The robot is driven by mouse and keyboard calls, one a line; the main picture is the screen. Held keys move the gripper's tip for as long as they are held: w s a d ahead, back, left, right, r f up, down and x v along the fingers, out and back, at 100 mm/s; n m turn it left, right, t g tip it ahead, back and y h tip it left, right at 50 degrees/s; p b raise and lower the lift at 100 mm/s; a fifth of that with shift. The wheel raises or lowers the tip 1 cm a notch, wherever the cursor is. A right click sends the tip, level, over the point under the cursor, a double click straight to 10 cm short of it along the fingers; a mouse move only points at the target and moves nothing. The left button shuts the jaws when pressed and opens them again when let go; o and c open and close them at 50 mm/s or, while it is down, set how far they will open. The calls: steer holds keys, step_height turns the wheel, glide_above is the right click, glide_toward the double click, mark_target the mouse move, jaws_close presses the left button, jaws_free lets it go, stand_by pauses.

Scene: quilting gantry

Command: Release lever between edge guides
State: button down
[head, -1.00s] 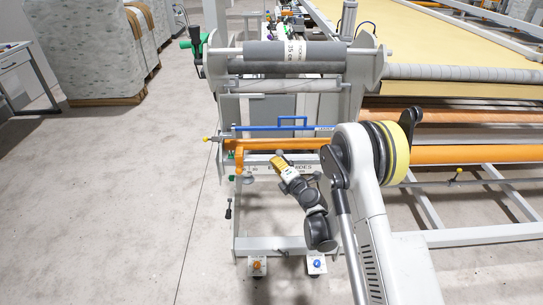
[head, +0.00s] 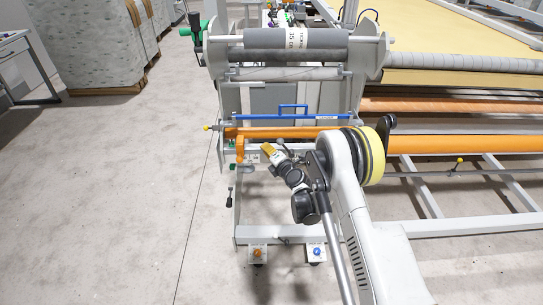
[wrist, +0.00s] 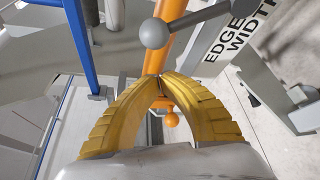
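My gripper (head: 265,149) has yellow ribbed fingers. In the wrist view its fingertips (wrist: 160,77) meet, with nothing seen held between them. A grey lever with a ball end (wrist: 154,33) crosses just beyond the fingertips, apart from them in the picture. An orange bar (wrist: 176,12) runs behind the fingertips, and an orange ball (wrist: 171,120) shows between the fingers. An "EDGE WIDTH" plate (wrist: 234,27) stands to the right. In the head view an orange upright piece (head: 240,152) stands left of my gripper. Which part is the release lever is not clear.
A blue bar (head: 290,117) runs above the orange roller (head: 270,133); a blue post (wrist: 82,45) stands close at left in the wrist view. A grey roller (head: 290,40) sits higher on the frame. The floor (head: 150,160) at left is clear.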

mark_target(285, 148)
steer(key=shift+w+d+r+b, duration=0.35)
steer(key=shift+d+b, duration=0.15)
steer(key=shift+d, duration=0.15)
steer(key=shift+w+d+r+b, duration=0.25)
steer(key=shift+w+d+b, duration=0.1)
steer(key=shift+d+b, duration=0.2)
steer(key=shift+w+d+r, duration=0.1)
steer(key=shift+d, duration=0.1)
